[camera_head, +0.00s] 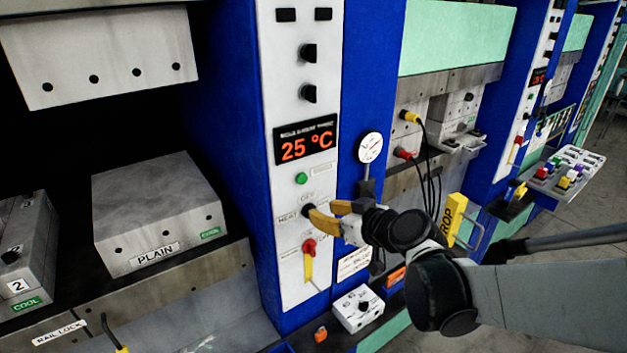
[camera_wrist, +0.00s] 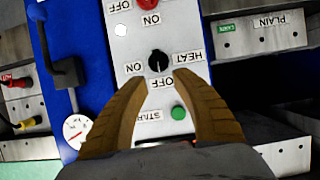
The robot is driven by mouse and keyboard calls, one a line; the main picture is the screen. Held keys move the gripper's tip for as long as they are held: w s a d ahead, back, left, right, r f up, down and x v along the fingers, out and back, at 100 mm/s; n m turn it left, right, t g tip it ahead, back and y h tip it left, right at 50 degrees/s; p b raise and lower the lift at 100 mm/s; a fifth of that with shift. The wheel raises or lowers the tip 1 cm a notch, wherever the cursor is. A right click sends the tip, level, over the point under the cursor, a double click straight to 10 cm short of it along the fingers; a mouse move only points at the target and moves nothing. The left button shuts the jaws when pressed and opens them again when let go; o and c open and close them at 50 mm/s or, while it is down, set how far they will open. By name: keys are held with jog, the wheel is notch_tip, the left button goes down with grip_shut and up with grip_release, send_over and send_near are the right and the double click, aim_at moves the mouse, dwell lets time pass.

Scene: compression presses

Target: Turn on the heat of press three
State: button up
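The heat knob (camera_head: 308,211) is a black rotary knob on a white control panel (camera_head: 296,90), below a green button (camera_head: 301,179). In the wrist view, which shows the panel upside down, the knob (camera_wrist: 158,62) has a HEAT label (camera_wrist: 187,57) to its right and an OFF label (camera_wrist: 162,82) below. Its white mark appears to point toward OFF. My gripper (camera_head: 318,216) is at the knob. In the wrist view its two yellow-brown fingers (camera_wrist: 161,78) are apart, with the knob between and just beyond the tips. Contact cannot be told. No press number is readable on this panel.
A display (camera_head: 306,140) above reads 25 °C. A red-and-yellow lever switch (camera_head: 309,250) sits just below the knob. A PLAIN block (camera_head: 155,205) lies in the press at left.

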aim_at(313, 208)
jog(key=x, duration=0.6)
jog(key=shift+d, duration=0.1)
jog(key=shift+s, duration=0.1)
grip_shut()
